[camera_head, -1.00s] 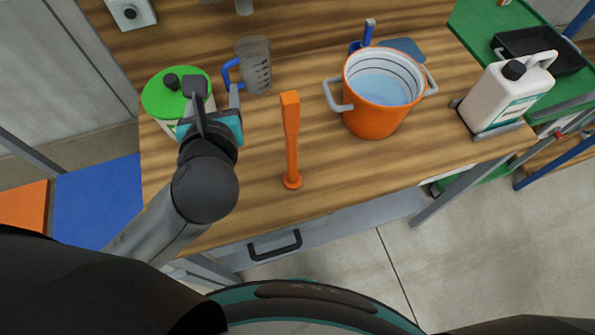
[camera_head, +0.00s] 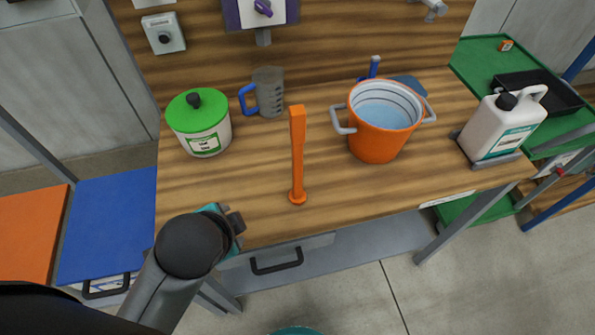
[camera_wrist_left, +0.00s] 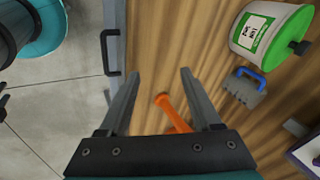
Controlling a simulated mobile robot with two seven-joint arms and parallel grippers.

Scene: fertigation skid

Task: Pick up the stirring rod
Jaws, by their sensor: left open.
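The stirring rod, an orange paddle-like bar with a round foot (camera_head: 297,165), is on the wooden bench between the jug and the bucket. It seems to stand upright on its foot. My left gripper (camera_head: 236,224) is near the bench's front left edge, to the left of and nearer than the rod's foot. In the left wrist view the gripper (camera_wrist_left: 160,73) is open, with nothing between its fingers. The rod (camera_wrist_left: 172,112) shows there between the fingers' lower parts, partly hidden by the gripper body; I see no contact.
On the bench (camera_head: 350,184) are a green-lidded tub (camera_head: 200,135), a clear jug (camera_head: 268,95) with a blue handle, an orange bucket (camera_head: 378,143) and a white canister (camera_head: 500,128). A drawer handle (camera_head: 277,263) is below the edge. The bench front around the rod is clear.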

